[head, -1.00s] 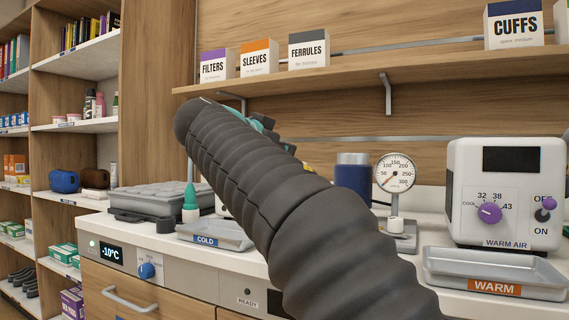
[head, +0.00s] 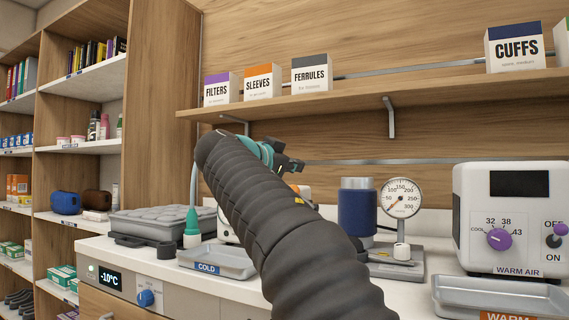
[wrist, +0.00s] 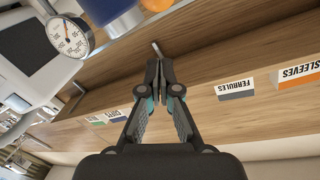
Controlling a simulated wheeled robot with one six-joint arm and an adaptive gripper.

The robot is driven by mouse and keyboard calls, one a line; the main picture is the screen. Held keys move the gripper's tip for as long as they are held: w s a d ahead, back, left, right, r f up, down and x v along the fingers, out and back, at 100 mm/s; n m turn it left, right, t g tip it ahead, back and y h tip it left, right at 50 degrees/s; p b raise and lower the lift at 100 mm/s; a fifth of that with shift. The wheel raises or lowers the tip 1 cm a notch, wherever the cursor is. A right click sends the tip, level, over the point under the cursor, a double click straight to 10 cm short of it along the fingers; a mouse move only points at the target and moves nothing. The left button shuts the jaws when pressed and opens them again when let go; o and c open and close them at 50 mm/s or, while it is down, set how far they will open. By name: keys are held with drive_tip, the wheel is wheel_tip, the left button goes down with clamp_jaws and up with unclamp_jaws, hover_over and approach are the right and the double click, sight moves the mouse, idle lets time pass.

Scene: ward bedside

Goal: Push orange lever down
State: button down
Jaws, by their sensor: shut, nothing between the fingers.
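My gripper (head: 288,164) is shut and empty, raised above the counter in front of the wooden back wall. In the wrist view its fingertips (wrist: 158,64) meet, with the shelf edge behind them. An orange rounded thing (wrist: 157,4) is cut off at the top of the wrist view, beside the blue cylinder (wrist: 105,12). I cannot tell whether it is the orange lever's end. No whole orange lever shows in the head view, where my arm hides part of the counter.
The blue cylinder (head: 357,208) and a dial gauge (head: 401,199) stand right of my arm. A warm-air unit (head: 511,215) is farther right. The cold tray (head: 220,262) is left. A shelf (head: 350,99) with labelled boxes runs above.

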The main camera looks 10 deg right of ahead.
drive_tip(key=shift+w+d+f, duration=0.25)
drive_tip(key=shift+w+f, duration=0.6)
drive_tip(key=shift+f, duration=0.05)
drive_tip(key=shift+w+d+f, duration=0.25)
drive_tip(key=shift+w+f, duration=0.55)
drive_tip(key=shift+f, duration=0.1)
